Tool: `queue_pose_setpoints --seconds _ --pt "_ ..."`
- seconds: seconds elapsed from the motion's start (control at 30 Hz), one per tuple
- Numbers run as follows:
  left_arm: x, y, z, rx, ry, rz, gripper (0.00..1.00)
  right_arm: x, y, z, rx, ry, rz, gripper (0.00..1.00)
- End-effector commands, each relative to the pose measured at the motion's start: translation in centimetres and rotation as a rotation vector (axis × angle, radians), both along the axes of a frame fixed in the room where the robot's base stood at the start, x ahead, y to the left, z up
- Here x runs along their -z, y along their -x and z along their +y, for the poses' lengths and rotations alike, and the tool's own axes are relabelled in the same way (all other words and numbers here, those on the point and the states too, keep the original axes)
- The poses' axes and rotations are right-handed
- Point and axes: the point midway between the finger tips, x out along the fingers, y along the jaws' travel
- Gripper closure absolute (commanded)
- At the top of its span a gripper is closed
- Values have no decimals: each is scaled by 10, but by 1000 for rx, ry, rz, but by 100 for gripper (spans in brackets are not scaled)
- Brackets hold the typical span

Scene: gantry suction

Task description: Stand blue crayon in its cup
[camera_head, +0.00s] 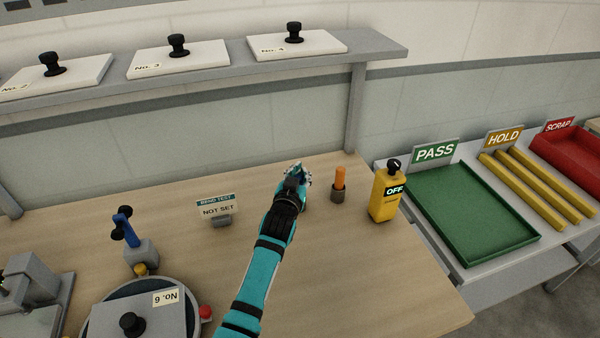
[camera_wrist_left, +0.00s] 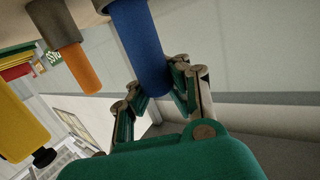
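My left gripper (camera_head: 298,176) is above the table, left of the orange crayon. In the left wrist view, the blue crayon (camera_wrist_left: 141,45) stands between my left gripper's fingers (camera_wrist_left: 159,85), which close on both its sides near its end. The crayon's other end runs out at the top edge of that view. A dark brown piece (camera_wrist_left: 98,4), perhaps a cup's rim, shows beside it there. I cannot tell whether the crayon is inside it. In the head view, the gripper hides the blue crayon and any cup beneath. My right gripper is not in view.
An orange crayon (camera_head: 340,177) stands in a brown cup (camera_head: 338,196) just right of the gripper. A yellow box (camera_head: 383,207) marked OFF stands farther right. A small sign (camera_head: 216,208) stands left. A shelf post (camera_head: 355,110) rises behind. Table between sign and arm is clear.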

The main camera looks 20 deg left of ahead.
Motion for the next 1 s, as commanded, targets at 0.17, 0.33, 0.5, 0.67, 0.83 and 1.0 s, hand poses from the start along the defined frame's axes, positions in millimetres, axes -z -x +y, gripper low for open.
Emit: queue_pose_setpoints --seconds 0.17,0.33,0.5,0.67,0.83,1.0 --pt "-1 0 0 0 0 -2 100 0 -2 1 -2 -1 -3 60" --pt "2 0 0 0 0 -2 93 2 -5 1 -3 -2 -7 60" --pt "1 0 0 0 0 -2 70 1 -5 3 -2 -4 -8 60" --pt "1 0 0 0 0 -2 66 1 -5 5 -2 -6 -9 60" --pt "-2 0 0 0 0 -2 66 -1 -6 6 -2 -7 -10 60" --pt "-2 15 -1 0 -1 -2 66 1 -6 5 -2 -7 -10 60"
